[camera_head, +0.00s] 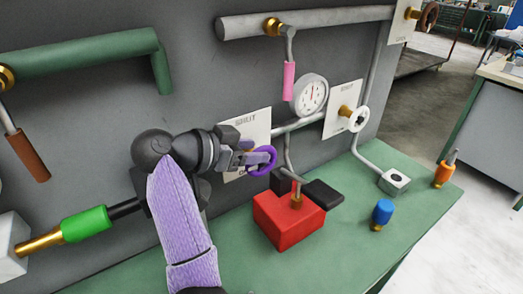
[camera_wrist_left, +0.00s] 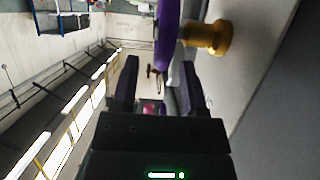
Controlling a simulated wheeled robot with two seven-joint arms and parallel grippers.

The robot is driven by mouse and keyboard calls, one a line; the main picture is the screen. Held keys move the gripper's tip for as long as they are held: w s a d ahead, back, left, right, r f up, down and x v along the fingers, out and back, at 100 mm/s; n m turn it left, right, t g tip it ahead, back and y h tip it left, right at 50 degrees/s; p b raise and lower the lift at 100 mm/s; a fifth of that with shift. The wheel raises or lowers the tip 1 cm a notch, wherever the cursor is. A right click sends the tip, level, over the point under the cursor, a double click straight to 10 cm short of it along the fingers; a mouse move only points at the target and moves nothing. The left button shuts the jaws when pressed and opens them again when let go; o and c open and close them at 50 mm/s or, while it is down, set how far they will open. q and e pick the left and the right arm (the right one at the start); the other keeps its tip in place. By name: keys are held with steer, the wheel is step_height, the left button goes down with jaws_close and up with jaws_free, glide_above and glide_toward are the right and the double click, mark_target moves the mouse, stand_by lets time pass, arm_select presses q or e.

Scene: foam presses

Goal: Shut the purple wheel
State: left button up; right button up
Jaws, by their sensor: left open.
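The purple wheel (camera_head: 264,161) is mounted in front of a white plate (camera_head: 257,124) on the grey wall. The plate has lettering at its top that seems to read "SHUT"; my gripper hides much of it. My left gripper (camera_head: 247,158) is at the wheel's left side, its fingers reaching to the rim. In the left wrist view the purple wheel (camera_wrist_left: 166,32) is nearly edge-on, with a brass stem (camera_wrist_left: 206,38) to its right. My right gripper is not seen.
A white wheel (camera_head: 358,119) and a round gauge (camera_head: 311,94) sit to the right. A pink-handled lever (camera_head: 289,80) hangs above. A red block (camera_head: 287,219) and a blue knob (camera_head: 382,212) stand on the green bench (camera_head: 340,245). A green handle (camera_head: 84,224) is at left.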

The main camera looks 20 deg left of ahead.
mark_target(265, 145)
arm_select(q)
steer(key=shift+x, duration=1.35)
jaws_close()
steer(key=shift+r, duration=0.15)
steer(key=g+y+p, duration=0.1)
steer(key=p, duration=0.3)
steer(key=g+y+p, duration=0.1)
steer(key=g+p, duration=0.1)
steer(key=p, duration=0.2)
steer(key=w+g+y+p, duration=0.1)
steer(key=p, duration=0.3)
steer(key=shift+d+p, duration=0.3)
steer(key=shift+d, duration=0.05)
steer(key=shift+g+y+p, duration=0.4)
steer(key=shift+g+p, duration=0.1)
steer(key=shift+p, duration=0.15)
steer(key=shift+w+d+f+g+p, duration=0.1)
steer(key=shift+f+g+p, duration=0.2)
steer(key=shift+f+p, duration=0.05)
